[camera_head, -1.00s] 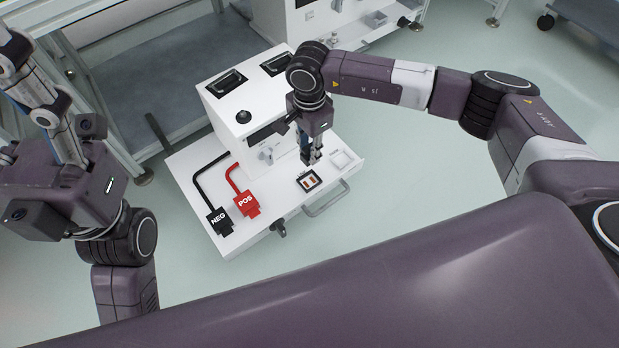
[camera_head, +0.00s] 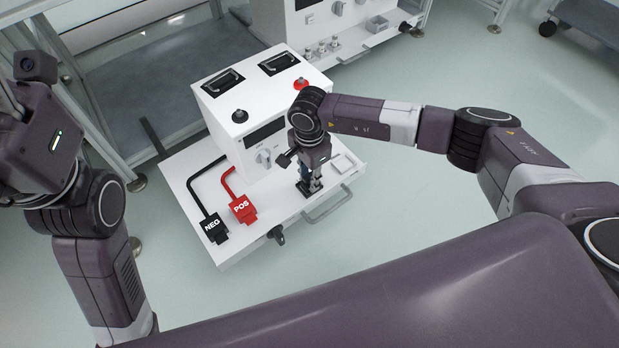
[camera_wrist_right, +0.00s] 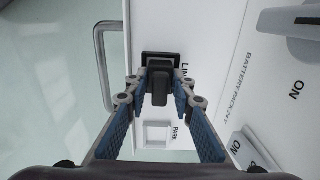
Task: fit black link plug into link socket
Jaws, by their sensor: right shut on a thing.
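My right gripper (camera_head: 310,187) points down at the front shelf of the white cabinet. In the right wrist view this gripper (camera_wrist_right: 158,84) is shut on the black link plug (camera_wrist_right: 158,90), with a finger on each side. The plug is over the dark link socket (camera_wrist_right: 162,56), beside the partly hidden "LINK" lettering. The socket's inside is covered, and I cannot tell how deep the plug sits. My left gripper's body (camera_head: 38,140) is at the left edge, far from the socket; its fingertips do not show clearly.
Black NEG (camera_head: 213,227) and red POS (camera_head: 242,209) connectors with cables lie on the shelf, left of the gripper. The square PARK recess (camera_wrist_right: 157,134) is close to the socket. A grey handle (camera_head: 328,207) runs along the shelf's front edge. A knob (camera_head: 264,158) is on the cabinet front.

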